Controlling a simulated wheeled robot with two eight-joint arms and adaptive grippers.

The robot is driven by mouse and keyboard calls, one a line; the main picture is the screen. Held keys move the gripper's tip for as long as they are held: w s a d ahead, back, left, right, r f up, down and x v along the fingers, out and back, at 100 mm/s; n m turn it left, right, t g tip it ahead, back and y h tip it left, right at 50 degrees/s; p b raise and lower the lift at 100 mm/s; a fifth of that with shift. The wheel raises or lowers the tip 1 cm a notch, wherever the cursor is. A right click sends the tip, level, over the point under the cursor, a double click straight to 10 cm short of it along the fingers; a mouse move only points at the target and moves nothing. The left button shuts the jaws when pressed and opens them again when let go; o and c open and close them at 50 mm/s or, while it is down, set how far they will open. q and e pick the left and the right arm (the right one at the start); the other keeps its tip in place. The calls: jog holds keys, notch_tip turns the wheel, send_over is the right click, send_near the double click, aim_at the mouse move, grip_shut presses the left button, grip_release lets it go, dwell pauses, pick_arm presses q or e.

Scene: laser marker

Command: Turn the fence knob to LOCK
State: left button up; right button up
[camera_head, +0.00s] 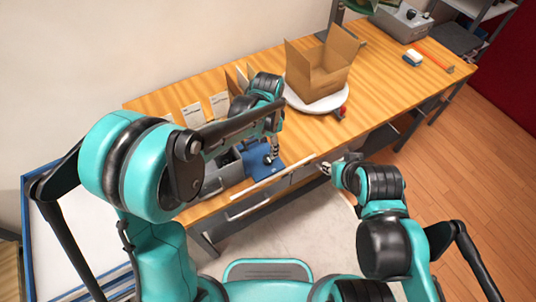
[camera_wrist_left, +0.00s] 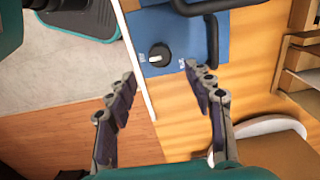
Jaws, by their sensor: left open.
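The fence knob (camera_wrist_left: 159,55) is a round black knob on a blue plate (camera_wrist_left: 220,42) in the left wrist view. A light mark shows on its left side, and small white lettering, too small to read, sits to its right. My left gripper (camera_wrist_left: 160,72) is open, with one fingertip on each side of the knob in that view and nothing between them; I cannot tell whether they touch it. In the head view my left gripper (camera_head: 274,151) hangs over the blue plate (camera_head: 257,162), hiding most of the knob. My right gripper (camera_head: 325,168) is off the bench's front edge; its jaws are unclear.
The wooden bench (camera_head: 390,100) carries an open cardboard box (camera_head: 318,75) on a white round plate (camera_head: 335,105). Small cards (camera_head: 191,114) stand at the back left. A black bar (camera_wrist_left: 212,40) rises beside the knob.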

aim_at(268, 158)
pick_arm(q)
notch_tip(268, 158, down, 8)
jog(key=shift+r+b, duration=0.15)
jog(key=shift+b, duration=0.9)
jog(key=c, duration=1.2)
